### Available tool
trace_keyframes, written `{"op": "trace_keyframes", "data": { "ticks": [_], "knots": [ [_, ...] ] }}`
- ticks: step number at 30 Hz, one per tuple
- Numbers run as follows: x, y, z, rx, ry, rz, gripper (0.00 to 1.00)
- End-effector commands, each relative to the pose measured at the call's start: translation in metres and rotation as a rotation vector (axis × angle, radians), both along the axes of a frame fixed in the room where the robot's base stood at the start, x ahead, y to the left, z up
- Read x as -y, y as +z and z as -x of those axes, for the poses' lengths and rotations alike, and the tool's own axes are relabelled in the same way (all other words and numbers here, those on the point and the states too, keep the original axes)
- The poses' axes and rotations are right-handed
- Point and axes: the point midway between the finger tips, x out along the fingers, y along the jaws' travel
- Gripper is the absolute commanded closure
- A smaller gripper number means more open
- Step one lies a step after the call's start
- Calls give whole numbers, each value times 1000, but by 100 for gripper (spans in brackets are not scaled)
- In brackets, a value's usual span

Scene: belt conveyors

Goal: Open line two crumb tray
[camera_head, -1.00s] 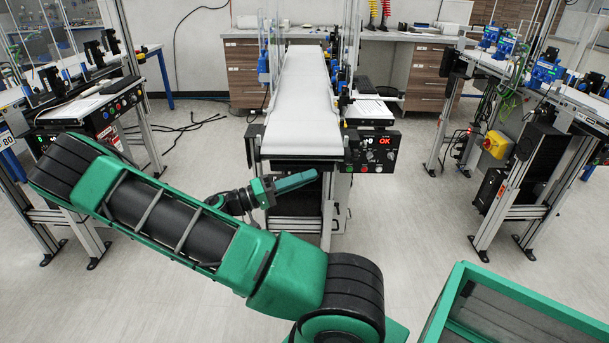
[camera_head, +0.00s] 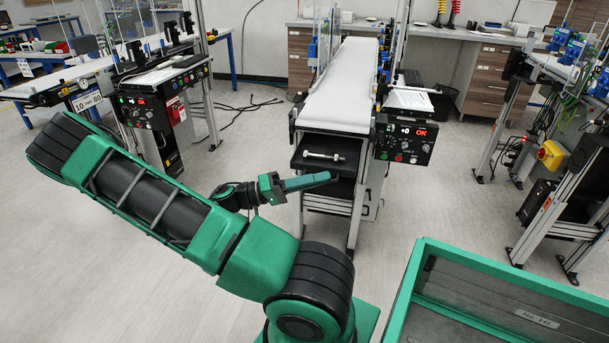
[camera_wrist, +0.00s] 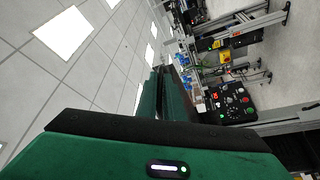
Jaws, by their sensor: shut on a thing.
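The line two crumb tray (camera_head: 305,164) is a shallow black tray under the front end of the middle belt. It sticks out toward me, and a silver bolt-like bar (camera_head: 325,156) lies on it. My gripper (camera_head: 331,177) is at the tray's front edge with its long green fingers pointing right. The fingers are close together and shut on the tray's front. The exact contact is too small to make out. In the wrist view the green fingers (camera_wrist: 172,108) show end-on, and the tray cannot be made out.
The line two control panel (camera_head: 405,139) with a red OK display is right of the tray. The white belt (camera_head: 345,90) runs back above it. A green-rimmed bin (camera_head: 480,259) stands at the lower right. Open floor lies left of the conveyor.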

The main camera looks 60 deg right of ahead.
Motion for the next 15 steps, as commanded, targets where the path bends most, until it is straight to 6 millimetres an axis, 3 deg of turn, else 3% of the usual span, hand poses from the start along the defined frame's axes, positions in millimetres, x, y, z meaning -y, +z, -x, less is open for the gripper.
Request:
{"op": "trace_keyframes", "data": {
  "ticks": [3,14,15],
  "knots": [
    [-2,1,9,-4,-22,-1,100],
    [-3,1,12,-7,-30,-4,100],
    [-3,1,12,-7,-30,-4,88]
  ]
}}
